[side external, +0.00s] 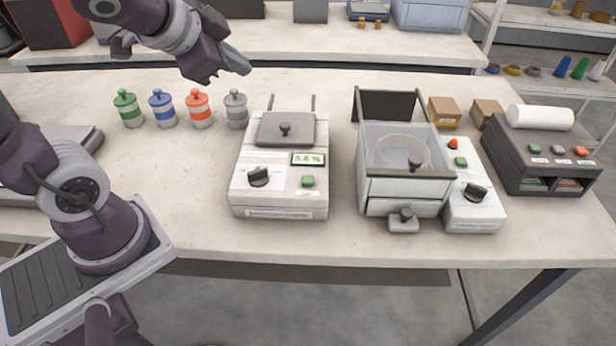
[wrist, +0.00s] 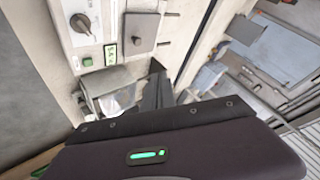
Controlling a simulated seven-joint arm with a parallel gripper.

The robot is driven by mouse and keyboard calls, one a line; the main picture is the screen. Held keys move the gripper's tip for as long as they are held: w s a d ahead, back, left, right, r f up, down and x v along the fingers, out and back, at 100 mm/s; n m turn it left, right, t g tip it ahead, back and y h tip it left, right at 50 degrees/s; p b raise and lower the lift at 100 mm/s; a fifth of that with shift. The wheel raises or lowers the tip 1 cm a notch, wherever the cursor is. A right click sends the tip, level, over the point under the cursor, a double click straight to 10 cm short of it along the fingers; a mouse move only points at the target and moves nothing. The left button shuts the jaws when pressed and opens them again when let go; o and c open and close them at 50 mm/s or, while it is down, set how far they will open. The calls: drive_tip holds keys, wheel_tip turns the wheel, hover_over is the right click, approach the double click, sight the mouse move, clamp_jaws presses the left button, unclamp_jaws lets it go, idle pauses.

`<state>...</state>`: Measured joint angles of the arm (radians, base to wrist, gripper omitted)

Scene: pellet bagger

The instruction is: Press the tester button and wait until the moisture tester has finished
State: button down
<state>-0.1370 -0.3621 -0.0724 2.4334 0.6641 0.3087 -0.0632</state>
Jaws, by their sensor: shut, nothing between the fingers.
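The moisture tester (side external: 279,198) is a cream box in the middle of the table. Its grey lid (side external: 286,130) is down. Its small green display (side external: 308,159) shows a percent figure that looks like 5.6 %. The green tester button (side external: 308,181) sits below the display, right of a black knob (side external: 259,177). The tester also shows at the upper left of the wrist view (wrist: 95,12), turned sideways. My gripper (side external: 240,64) is shut and empty, high above the table, behind and left of the tester and well apart from the button.
Several lidded jars, including a grey one (side external: 236,110), stand left of the tester. A clear-walled bagging machine (side external: 404,190) stands to its right, then a dark box with coloured buttons (side external: 540,145) and a white roll (side external: 542,118). The table front is clear.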

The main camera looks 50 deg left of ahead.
drive_tip(key=w+f+m+h, duration=0.1)
drive_tip(key=w+f+m, duration=0.1)
drive_tip(key=w+m, duration=0.15)
drive_tip(key=m+g+h, duration=0.2)
drive_tip(key=m+h, duration=0.6)
drive_tip(key=m, duration=0.1)
hover_over(303, 179)
wheel_tip(303, 179, down, 8)
drive_tip(key=shift+r+n, duration=0.1)
drive_tip(key=shift+n, duration=0.25)
drive_tip(key=shift+f, duration=4.4)
drive_tip(key=shift+f, duration=0.4)
